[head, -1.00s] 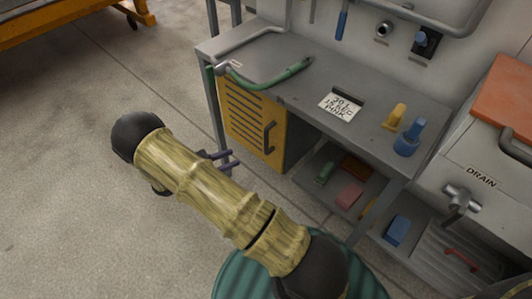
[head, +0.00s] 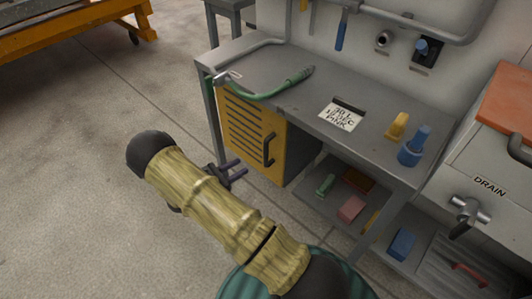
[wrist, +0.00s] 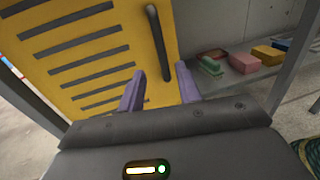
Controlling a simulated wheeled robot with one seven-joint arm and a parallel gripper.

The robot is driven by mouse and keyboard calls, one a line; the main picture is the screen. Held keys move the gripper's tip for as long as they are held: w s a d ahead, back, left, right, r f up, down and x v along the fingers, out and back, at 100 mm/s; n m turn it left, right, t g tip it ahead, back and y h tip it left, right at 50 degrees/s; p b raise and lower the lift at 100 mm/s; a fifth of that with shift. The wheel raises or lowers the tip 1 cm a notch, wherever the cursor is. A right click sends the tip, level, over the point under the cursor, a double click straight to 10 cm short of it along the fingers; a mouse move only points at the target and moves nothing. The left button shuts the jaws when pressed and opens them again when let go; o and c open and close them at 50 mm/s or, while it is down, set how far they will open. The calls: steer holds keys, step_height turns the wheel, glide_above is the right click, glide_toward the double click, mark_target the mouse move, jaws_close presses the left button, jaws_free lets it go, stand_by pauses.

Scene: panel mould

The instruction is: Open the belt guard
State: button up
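The belt guard appears to be the yellow louvred panel (head: 247,133) under the grey bench, and it looks closed. A dark upright bar handle (head: 268,149) is on its right side. In the wrist view the yellow panel (wrist: 95,50) fills the upper left, with the handle (wrist: 158,42) ahead of my gripper. My gripper (wrist: 160,82) is open, its two purple fingers apart with nothing between them. In the head view my gripper (head: 236,172) is in front of the panel, below and left of the handle, and partly hidden by my arm.
The grey bench (head: 290,100) carries a green hose (head: 270,92), a paper note (head: 341,116) and yellow and blue items. A lower shelf (head: 330,196) right of the panel holds several coloured blocks. A drain unit stands at right.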

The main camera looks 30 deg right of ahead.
mark_target(266, 152)
steer(key=d, duration=0.4)
steer(key=w+d, duration=0.1)
steer(key=d, duration=0.7)
steer(key=shift+w+b, duration=0.4)
jaws_close()
